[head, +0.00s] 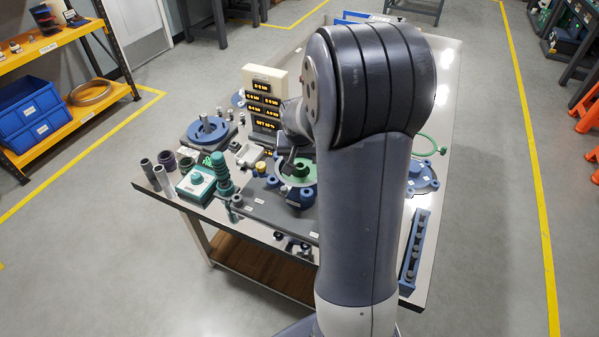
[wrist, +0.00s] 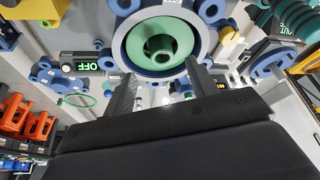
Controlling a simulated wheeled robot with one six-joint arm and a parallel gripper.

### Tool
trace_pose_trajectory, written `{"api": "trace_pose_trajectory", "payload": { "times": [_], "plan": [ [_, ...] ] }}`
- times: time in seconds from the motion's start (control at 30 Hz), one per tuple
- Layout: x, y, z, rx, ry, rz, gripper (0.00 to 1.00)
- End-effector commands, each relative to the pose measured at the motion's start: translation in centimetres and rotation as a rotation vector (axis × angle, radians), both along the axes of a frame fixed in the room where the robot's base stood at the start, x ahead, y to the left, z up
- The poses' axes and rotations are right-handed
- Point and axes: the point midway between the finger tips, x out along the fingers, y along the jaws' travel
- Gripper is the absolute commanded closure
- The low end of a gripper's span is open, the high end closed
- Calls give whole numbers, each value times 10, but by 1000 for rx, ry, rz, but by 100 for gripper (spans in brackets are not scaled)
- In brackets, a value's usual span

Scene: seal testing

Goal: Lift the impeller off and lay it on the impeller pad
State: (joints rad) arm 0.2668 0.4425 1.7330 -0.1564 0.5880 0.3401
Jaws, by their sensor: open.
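The impeller is a green cupped part with a central hub (wrist: 160,47), seated inside a round blue housing (wrist: 120,62) in the wrist view. In the head view the green impeller (head: 303,172) sits in the housing on the grey plate, partly hidden by my arm. My gripper (wrist: 162,72) is open and empty, its two dark fingers apart at the near side of the housing. In the head view my gripper (head: 289,160) is small and dark beside the impeller; contact cannot be told. I cannot tell which surface is the impeller pad.
A display tower (head: 263,100) stands behind the housing. A teal box (head: 195,183) and a green stacked column (head: 222,172) stand to the left. A blue wheel (head: 205,130) lies at the back left. A blue rack (head: 414,250) lies at the right edge. My arm hides the table's middle.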

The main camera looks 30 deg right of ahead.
Motion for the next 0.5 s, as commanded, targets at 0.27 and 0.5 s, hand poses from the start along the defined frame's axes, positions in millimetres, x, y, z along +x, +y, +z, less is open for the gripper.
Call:
{"api": "trace_pose_trajectory", "payload": {
  "times": [0.27,0.5],
  "plan": [
    [6,-3,-13,1,2,-1,45],
    [20,-9,-36,2,4,0,45]
  ]
}}
